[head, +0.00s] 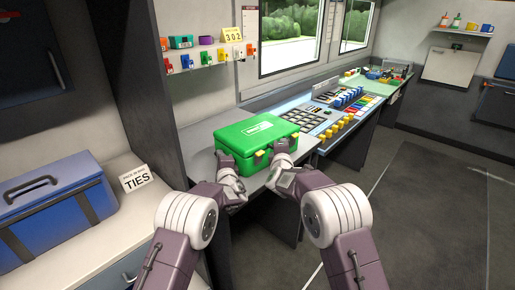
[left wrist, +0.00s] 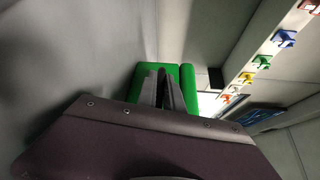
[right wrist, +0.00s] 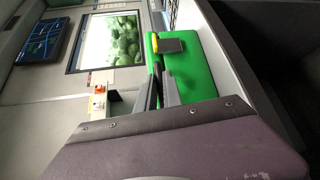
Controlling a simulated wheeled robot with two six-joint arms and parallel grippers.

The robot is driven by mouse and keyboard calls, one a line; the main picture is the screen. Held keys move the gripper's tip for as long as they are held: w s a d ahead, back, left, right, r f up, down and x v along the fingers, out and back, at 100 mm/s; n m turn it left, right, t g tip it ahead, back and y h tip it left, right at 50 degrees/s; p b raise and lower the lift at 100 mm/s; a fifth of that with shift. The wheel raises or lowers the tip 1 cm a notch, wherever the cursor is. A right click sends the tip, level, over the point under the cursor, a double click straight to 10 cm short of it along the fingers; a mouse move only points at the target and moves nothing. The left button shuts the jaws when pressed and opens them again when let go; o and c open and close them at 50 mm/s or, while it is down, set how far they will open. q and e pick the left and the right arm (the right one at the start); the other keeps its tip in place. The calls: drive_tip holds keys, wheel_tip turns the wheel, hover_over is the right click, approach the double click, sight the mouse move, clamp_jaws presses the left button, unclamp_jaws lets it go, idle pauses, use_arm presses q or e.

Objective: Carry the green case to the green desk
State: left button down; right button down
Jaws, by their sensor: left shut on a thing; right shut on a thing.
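The green case (head: 257,130), with yellow latches and a white label on its lid, is upright at the near end of the grey desk (head: 199,137). I cannot tell whether it touches the desk top. My left gripper (head: 227,160) is shut on its near left side, and my right gripper (head: 281,150) is shut on its near right side. The case also shows behind the fingers in the left wrist view (left wrist: 188,83) and the right wrist view (right wrist: 196,72). A green-topped desk (head: 375,79) with small items stands at the far end of the row.
A console (head: 327,113) with coloured buttons lies between the case and the green-topped desk. A blue case (head: 52,208) and a "TIES" card (head: 136,178) sit on the left counter. A shelf with hanging coloured items (head: 207,58) is on the wall. The floor at right is clear.

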use_arm(q)
drive_tip(key=shift+f, duration=0.1)
wheel_tip(320, 180, up, 6)
drive_tip(key=p, duration=0.5)
drive_tip(key=shift+f, duration=0.15)
drive_tip(key=shift+w+f, duration=0.1)
drive_tip(key=shift+f, duration=0.05)
drive_tip(key=shift+d, duration=0.1)
